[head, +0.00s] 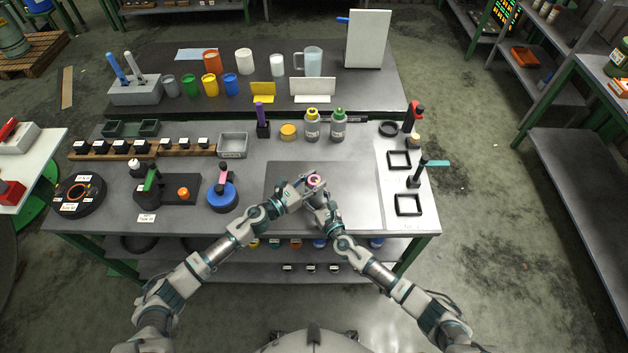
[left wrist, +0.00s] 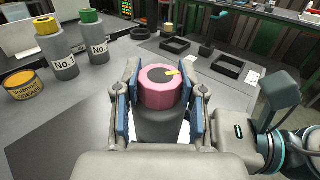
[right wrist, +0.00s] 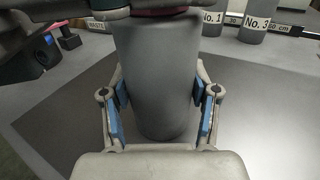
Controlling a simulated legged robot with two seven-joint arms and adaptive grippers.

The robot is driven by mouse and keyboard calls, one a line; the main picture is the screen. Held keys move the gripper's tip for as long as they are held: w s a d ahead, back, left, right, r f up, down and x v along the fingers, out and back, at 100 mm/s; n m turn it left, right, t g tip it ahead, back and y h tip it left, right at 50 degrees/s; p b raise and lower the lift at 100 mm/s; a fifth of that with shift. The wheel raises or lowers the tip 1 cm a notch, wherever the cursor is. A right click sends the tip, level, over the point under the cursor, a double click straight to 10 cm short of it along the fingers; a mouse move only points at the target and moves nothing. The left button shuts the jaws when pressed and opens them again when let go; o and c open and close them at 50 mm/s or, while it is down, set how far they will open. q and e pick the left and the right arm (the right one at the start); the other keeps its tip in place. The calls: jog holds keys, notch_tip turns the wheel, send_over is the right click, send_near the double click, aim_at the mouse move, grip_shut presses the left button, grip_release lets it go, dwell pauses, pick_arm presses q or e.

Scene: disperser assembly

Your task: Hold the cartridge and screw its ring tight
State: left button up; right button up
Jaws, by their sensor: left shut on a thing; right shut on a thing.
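The cartridge is a dark grey cylinder (right wrist: 158,75) with a pink ring (left wrist: 160,88) on its upper end. A dark round centre and a small yellow mark show on top of the ring. My left gripper (head: 304,185) is shut on the ring, its blue pads on either side in the left wrist view. My right gripper (head: 319,196) is shut on the grey body below, its pads on either side in the right wrist view (right wrist: 160,122). The cartridge stands roughly upright over the dark mat (head: 355,185). Whether its base touches the mat I cannot tell.
Two grey bottles, with a yellow cap (head: 312,127) and a green cap (head: 338,127), stand behind the mat. An orange tin (head: 288,131) is beside them. Black square frames (head: 408,205) lie to the right. A blue round device (head: 222,196) stands left. The mat around my grippers is clear.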

aim_at(313, 179)
pick_arm(q)
jog(key=m+g+h, duration=0.1)
jog(key=m+g, duration=0.1)
jog(key=g, duration=0.1)
jog(key=m+g+h, duration=0.1)
jog(key=m+g, duration=0.1)
jog(key=g, duration=0.1)
jog(key=m+g+h, duration=0.1)
jog(key=m+g, duration=0.1)
jog(key=shift+w+a+g+h, duration=0.25)
jog(key=shift+w+g+h, duration=0.1)
jog(key=shift+g+h, duration=0.05)
jog(key=shift+m+g, duration=1.5)
jog(key=shift+g, duration=0.6)
jog(key=shift+a+f+g, duration=0.1)
jog(key=shift+f+g, duration=0.1)
jog(key=shift+g, duration=0.2)
jog(key=o, duration=1.1)
jog(key=shift+s, duration=0.1)
jog(key=shift+o, duration=0.4)
jog(key=shift+r, duration=0.1)
jog(key=shift+d, duration=0.25)
notch_tip(313, 179, up, 10)
jog(key=shift+a+f, duration=0.1)
